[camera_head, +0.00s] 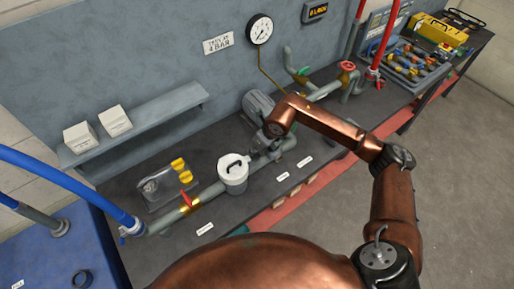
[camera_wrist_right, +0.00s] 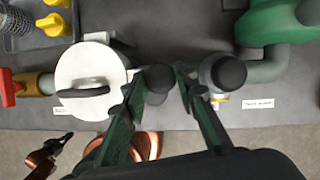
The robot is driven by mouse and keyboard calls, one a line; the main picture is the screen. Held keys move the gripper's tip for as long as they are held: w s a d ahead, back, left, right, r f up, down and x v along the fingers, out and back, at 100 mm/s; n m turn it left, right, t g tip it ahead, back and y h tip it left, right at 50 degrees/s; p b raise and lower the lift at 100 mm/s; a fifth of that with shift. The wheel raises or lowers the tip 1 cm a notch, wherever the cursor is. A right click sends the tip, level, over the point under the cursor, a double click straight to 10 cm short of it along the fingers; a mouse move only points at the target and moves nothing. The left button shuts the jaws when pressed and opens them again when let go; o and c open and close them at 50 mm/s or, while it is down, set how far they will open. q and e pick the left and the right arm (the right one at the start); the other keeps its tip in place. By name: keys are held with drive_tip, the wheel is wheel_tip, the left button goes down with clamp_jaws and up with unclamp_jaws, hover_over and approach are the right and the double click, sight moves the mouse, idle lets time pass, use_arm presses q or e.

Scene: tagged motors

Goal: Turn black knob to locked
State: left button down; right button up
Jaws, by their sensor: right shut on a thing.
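The black knob (camera_wrist_right: 157,82) shows in the right wrist view as a dark round end between my right gripper's two fingers. My right gripper (camera_wrist_right: 160,74) is shut on it, one finger on each side. In the head view my right arm comes in from the right and ends over the pipe run beside the motor; the arm hides the knob there. Any mark showing the knob's setting cannot be read.
A white-lidded canister (camera_head: 233,175) with a black handle stands left of the gripper, close by. A red-handled valve (camera_head: 186,201) is further left on the pipe. A grey motor (camera_head: 258,106) stands behind. A shelf (camera_head: 150,125) holds two white boxes.

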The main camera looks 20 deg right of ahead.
drive_tip(key=m, duration=0.2)
drive_tip(key=m+h+b, duration=0.1)
drive_tip(key=m, duration=0.1)
drive_tip(key=m+h+b, duration=0.1)
drive_tip(key=m, duration=0.1)
drive_tip(key=shift+a+m+t, duration=0.3)
drive_tip(key=shift+t, duration=0.1)
drive_tip(key=shift+m+h+b, duration=0.95)
drive_tip(key=shift+m+h, duration=0.05)
drive_tip(key=shift+m, duration=1.2)
drive_tip(key=shift+g, duration=0.3)
drive_tip(key=o, duration=1.2)
drive_tip(key=shift+c, duration=0.2)
